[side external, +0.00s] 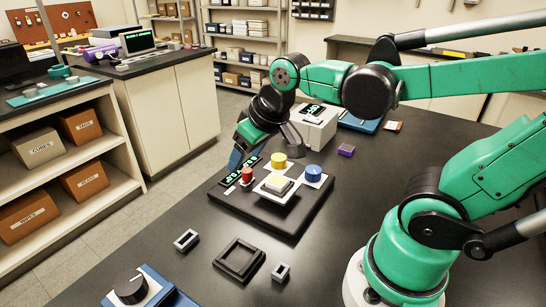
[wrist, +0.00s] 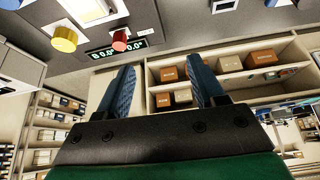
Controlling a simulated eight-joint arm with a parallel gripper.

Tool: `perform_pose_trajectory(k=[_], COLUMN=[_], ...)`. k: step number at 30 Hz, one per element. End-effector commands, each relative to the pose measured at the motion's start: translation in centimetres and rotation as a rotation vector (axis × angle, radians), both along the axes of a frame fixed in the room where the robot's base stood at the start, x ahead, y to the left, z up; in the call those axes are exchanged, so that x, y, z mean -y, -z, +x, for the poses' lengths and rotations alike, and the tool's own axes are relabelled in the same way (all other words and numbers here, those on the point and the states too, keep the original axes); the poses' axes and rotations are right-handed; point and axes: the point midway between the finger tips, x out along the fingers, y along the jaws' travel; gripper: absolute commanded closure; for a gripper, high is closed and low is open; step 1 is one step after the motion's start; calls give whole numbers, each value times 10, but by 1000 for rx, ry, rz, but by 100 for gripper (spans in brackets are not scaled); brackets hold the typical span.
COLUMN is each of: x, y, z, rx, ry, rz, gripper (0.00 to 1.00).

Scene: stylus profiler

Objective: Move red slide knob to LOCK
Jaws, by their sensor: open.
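A dark panel (side external: 238,203) lies on the bench with several coloured controls. A red knob (side external: 248,178) stands at its left in the side view. Which one is the slide knob is unclear, and no LOCK mark is readable. My gripper (wrist: 166,84) has its blue fingers apart with nothing between them. In the side view, my gripper (side external: 238,159) is just behind the panel's back-left edge, apart from the red knob.
A dark square frame (side external: 239,260) and small grey blocks lie in front.

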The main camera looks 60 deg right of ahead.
Motion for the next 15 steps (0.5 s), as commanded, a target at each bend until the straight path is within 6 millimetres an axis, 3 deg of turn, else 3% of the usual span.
perform_pose_trajectory(k=[9,15], x=[47,69], y=[18,40], z=[48,63], rx=[-310,-444], ry=[136,188], rz=[39,67], gripper=[38,38])
